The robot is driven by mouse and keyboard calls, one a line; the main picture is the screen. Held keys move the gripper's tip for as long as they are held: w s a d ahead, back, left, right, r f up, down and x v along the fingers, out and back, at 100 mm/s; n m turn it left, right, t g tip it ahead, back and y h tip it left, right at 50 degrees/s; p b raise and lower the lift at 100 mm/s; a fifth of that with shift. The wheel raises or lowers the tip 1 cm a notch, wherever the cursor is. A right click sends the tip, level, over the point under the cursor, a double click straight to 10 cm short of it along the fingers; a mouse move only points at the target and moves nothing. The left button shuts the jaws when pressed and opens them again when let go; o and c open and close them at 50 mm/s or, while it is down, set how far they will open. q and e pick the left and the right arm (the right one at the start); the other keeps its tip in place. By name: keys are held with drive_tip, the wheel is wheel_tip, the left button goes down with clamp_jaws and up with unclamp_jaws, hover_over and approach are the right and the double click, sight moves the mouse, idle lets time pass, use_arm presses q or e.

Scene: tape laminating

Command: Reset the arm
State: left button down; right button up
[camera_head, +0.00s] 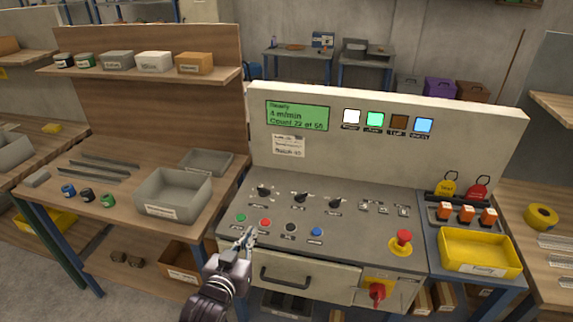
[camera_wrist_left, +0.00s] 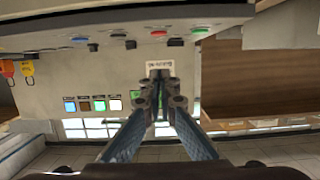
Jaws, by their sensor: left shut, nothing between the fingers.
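My left gripper (camera_head: 248,238) is in front of the control console (camera_head: 350,205), low and left of centre in the head view. It is shut and empty, its tips near the red button (camera_head: 265,223) and the green button (camera_head: 241,217). I cannot tell whether the tips touch the panel. In the left wrist view the closed fingers (camera_wrist_left: 160,75) point toward the console, which appears upside down. White, green and blue lamps (camera_head: 423,125) are lit beside a dark amber one. My right gripper is not in view.
A wooden bench with a grey bin (camera_head: 172,195) and tape rolls stands left. A red emergency knob (camera_head: 403,238) and a red rotary switch (camera_head: 377,291) are on the console's right. A yellow tray (camera_head: 480,250) stands further right. A drawer handle (camera_head: 285,279) sticks out below the panel.

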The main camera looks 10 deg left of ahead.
use_arm(q)
drive_tip(key=s+f+m+g, duration=0.1)
drive_tip(key=s+f+g, duration=0.3)
drive_tip(key=s, duration=0.6)
drive_tip(key=s+f+g, duration=0.3)
drive_tip(key=s+g, duration=0.1)
drive_tip(key=s, duration=0.7)
drive_tip(key=s+f+m+g, duration=0.1)
drive_tip(key=s+f+g, duration=0.3)
drive_tip(key=s, duration=0.6)
wheel_tip(320, 180, down, 26)
drive_tip(key=s+g+b, duration=0.1)
drive_tip(key=b, duration=0.1)
drive_tip(key=s+a+f+g+b, duration=0.1)
drive_tip(key=s+a+f, duration=0.1)
drive_tip(key=s+f, duration=1.5)
wheel_tip(320, 180, down, 2)
drive_tip(key=shift+s+a+y, duration=0.3)
drive_tip(key=shift+s+a, duration=0.1)
